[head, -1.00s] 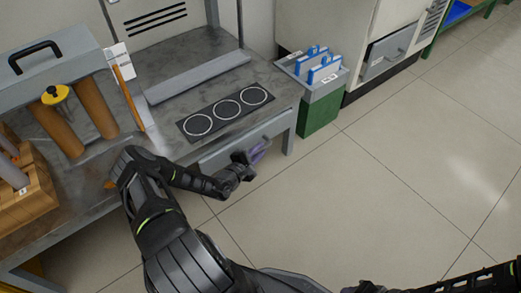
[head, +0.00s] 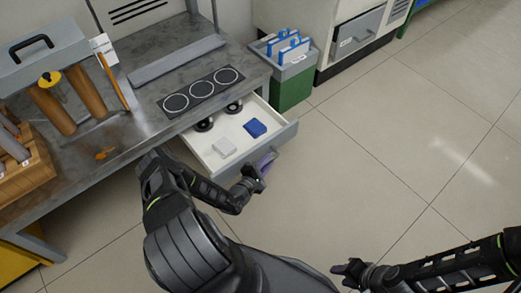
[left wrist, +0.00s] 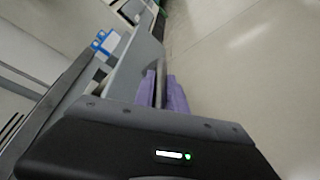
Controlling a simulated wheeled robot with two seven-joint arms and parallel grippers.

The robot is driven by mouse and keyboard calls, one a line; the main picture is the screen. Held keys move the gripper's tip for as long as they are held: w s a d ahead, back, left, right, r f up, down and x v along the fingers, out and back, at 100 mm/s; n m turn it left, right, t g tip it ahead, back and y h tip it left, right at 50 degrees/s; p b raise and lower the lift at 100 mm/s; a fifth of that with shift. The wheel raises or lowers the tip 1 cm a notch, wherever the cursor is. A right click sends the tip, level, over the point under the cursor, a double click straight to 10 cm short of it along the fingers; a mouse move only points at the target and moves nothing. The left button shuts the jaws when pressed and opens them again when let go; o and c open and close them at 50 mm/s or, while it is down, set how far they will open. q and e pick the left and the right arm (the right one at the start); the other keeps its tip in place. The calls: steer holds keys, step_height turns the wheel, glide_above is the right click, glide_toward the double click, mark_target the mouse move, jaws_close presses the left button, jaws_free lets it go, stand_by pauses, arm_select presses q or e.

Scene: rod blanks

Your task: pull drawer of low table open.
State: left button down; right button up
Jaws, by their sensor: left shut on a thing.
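The low table (head: 130,128) stands at the left in the head view. Its drawer (head: 205,150) is pulled out, and its white inside shows a blue block (head: 255,128), a pale grey block (head: 224,146) and two dark round pieces (head: 204,125). My left gripper (head: 264,164) is at the drawer's front, with its purple fingers shut on the handle. In the left wrist view the purple fingers (left wrist: 165,92) close around a thin grey bar, the handle (left wrist: 160,85). My right gripper (head: 350,271) is at the bottom, away from the table; its jaws are too small to judge.
A mat with three ringed circles (head: 202,91) lies on the tabletop above the drawer. A green bin (head: 292,92) with blue-handled items stands right of the table. A grey rack with brown cylinders stands at the left. The floor (head: 400,140) to the right is clear.

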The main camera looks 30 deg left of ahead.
arm_select(q)
steer(key=shift+s+d, duration=0.2)
steer(key=shift+d, duration=0.35)
steer(key=shift+s+d, duration=0.15)
steer(key=shift+d, duration=0.35)
arm_select(e)
steer(key=shift+s+d+r, duration=0.15)
steer(key=shift+d+r, duration=0.2)
steer(key=shift+d, duration=0.05)
arm_select(q)
steer(key=c, duration=1.4)
jaws_free()
steer(key=shift+o, duration=0.2)
